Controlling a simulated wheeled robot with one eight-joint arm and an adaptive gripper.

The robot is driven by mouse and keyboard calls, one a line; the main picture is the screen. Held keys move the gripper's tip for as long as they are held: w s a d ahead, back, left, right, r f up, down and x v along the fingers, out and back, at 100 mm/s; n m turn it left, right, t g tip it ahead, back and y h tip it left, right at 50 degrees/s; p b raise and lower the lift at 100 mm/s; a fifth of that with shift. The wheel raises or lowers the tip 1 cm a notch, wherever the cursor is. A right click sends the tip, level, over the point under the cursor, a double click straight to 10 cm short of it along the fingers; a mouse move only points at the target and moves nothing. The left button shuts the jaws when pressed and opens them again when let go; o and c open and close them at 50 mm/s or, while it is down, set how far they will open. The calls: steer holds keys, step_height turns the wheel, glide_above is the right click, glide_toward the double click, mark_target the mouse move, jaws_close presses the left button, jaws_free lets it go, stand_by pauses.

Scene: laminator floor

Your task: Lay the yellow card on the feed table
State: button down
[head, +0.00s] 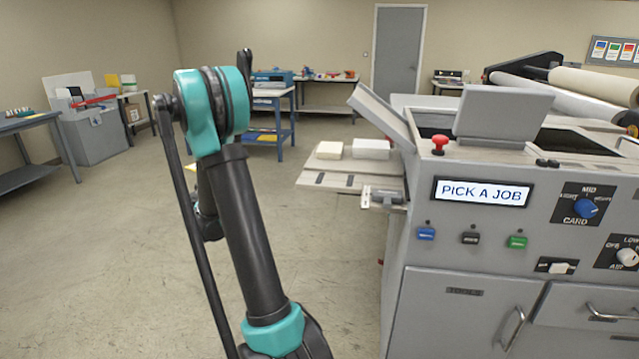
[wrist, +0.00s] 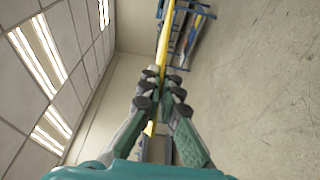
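The yellow card (wrist: 164,45) shows nearly edge-on in the wrist view as a thin yellow strip. My gripper (wrist: 161,77) is shut on it, with the fingers on both sides of the strip. In the head view my arm hides most of the gripper, and only a small yellow sliver (head: 191,167) shows beside the arm. The feed table (head: 343,183) juts from the left side of the grey machine, to the right of my arm.
The machine (head: 440,260) fills the right side, its display (head: 481,191) reading "PICK A JOB". A raised panel (head: 381,112) stands above the feed table. Floor to the left is clear.

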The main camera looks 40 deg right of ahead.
steer(key=s+d+r+m+g+h, duration=0.4)
steer(key=s+d, duration=0.2)
steer(key=d, duration=0.1)
steer(key=s+d+r+m+g+h, duration=0.3)
steer(key=s+d+r+g, duration=0.15)
steer(key=d, duration=0.35)
steer(key=s+d+r+m+g+h, duration=0.1)
steer(key=s+d+r+m+g, duration=0.15)
steer(key=s+r+g, duration=0.35)
steer(key=s+d+r+m+g, duration=0.2)
steer(key=s+m+g, duration=0.15)
steer(key=s, duration=0.55)
steer(key=f, duration=1.9)
steer(key=shift+w+f, duration=0.3)
steer(key=c, duration=1.7)
jaws_free()
steer(key=shift+f, duration=0.1)
